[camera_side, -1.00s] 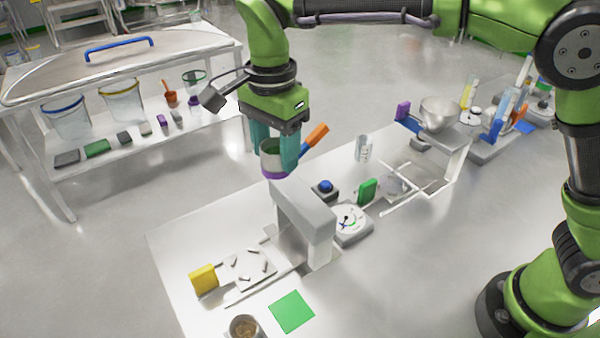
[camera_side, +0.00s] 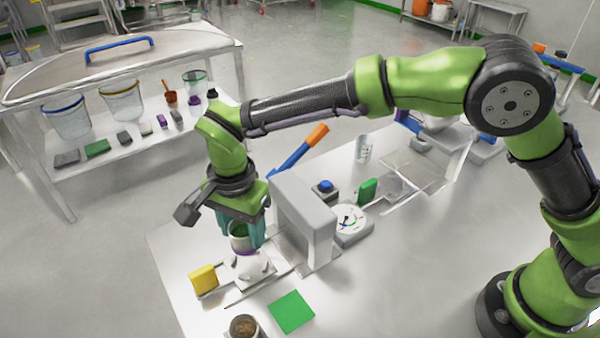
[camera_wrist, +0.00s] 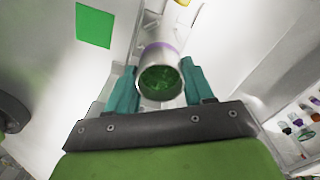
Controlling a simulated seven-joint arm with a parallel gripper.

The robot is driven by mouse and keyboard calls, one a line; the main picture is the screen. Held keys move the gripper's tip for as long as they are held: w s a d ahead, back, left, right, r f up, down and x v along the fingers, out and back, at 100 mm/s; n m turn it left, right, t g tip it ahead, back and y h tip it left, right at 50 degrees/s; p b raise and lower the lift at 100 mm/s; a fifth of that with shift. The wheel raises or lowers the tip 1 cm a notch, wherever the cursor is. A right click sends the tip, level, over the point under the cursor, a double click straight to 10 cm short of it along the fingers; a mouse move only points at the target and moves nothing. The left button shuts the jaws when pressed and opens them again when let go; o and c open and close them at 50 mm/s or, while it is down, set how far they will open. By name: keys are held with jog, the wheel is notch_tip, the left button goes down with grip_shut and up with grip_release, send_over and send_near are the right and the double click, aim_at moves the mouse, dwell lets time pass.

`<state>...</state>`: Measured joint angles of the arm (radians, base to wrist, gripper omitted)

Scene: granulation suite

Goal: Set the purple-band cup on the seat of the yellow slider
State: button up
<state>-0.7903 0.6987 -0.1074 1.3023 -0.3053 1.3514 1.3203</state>
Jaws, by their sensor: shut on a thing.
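The purple-band cup (camera_side: 239,238) is pale, with green contents and a purple band low on its side. My gripper (camera_side: 244,234) is shut on it, and it looks upright. In the wrist view the cup (camera_wrist: 160,76) sits between my two teal fingers (camera_wrist: 160,88). The yellow slider (camera_side: 203,278) is a yellow block at the left end of a pale seat plate (camera_side: 236,291) with small raised pegs. The cup is over this seat, hiding part of it. I cannot tell whether its base touches. The slider's yellow edge (camera_wrist: 183,2) shows in the wrist view.
A grey arch-like housing (camera_side: 306,218) stands close to the right of my gripper. A dial gauge (camera_side: 350,222) and a blue button (camera_side: 325,187) are beyond it. A green square (camera_side: 291,311) and a brown-filled container (camera_side: 243,327) are at the front.

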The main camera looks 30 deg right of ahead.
send_over(250, 265)
jog(key=shift+f, duration=2.4)
jog(key=shift+f, duration=0.95)
dwell(0.4)
jog(key=o, duration=1)
jog(key=shift+c, duration=0.6)
jog(key=shift+o, duration=0.5)
jog(key=shift+r, duration=4)
